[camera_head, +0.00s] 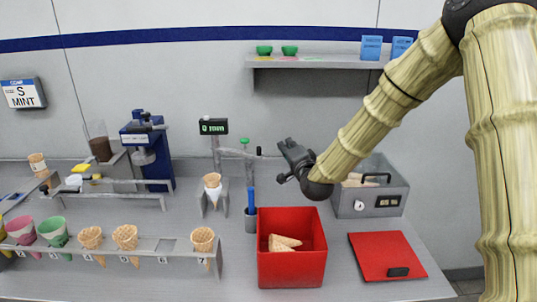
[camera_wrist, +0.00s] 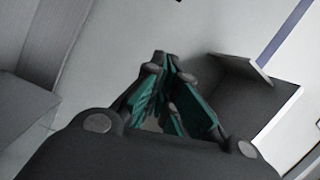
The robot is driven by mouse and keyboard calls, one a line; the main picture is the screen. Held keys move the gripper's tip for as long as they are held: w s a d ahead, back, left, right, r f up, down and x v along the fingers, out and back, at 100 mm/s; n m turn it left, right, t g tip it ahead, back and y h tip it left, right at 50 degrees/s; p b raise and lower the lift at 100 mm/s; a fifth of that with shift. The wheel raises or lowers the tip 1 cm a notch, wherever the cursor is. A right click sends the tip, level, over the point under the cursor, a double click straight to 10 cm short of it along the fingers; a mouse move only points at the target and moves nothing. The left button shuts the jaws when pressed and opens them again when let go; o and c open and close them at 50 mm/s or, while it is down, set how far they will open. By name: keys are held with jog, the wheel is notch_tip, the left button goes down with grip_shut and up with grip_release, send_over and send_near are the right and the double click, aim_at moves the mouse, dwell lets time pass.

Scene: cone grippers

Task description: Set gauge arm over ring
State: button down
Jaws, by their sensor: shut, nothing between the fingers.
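The gauge stands at the back middle of the counter, with a black display showing green characters (camera_head: 213,127) on its post. Its grey gauge arm (camera_head: 238,153) points right from the post, with a green knob above it and a dark end. A wafer cone with a white top (camera_head: 212,181) stands in a small grey stand (camera_head: 222,199) below and left of the arm; I cannot make out the ring clearly. My gripper (camera_head: 285,147) is shut and empty in the air, just right of the arm's dark end. The wrist view shows its green-padded fingers (camera_wrist: 172,100) close together.
An open red bin (camera_head: 291,281) holds cones, with a red lid (camera_head: 387,266) to its right. A grey box (camera_head: 369,207) stands behind. A blue tool (camera_head: 251,200) stands in a holder. A numbered cone rack (camera_head: 150,254) is at front left. A shelf (camera_head: 315,62) hangs above.

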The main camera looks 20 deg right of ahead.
jog(key=s+d+f+m+y, duration=0.1)
jog(key=s+f+m+y, duration=0.1)
jog(key=s+f, duration=0.1)
jog(key=w+a+p, duration=0.3)
jog(key=w+a, duration=0.1)
jog(key=w, duration=0.4)
jog(key=shift+a+g, duration=0.3)
jog(key=shift+a, duration=0.1)
dwell(0.4)
jog(key=shift+f+m, duration=0.1)
jog(key=shift+m, duration=0.2)
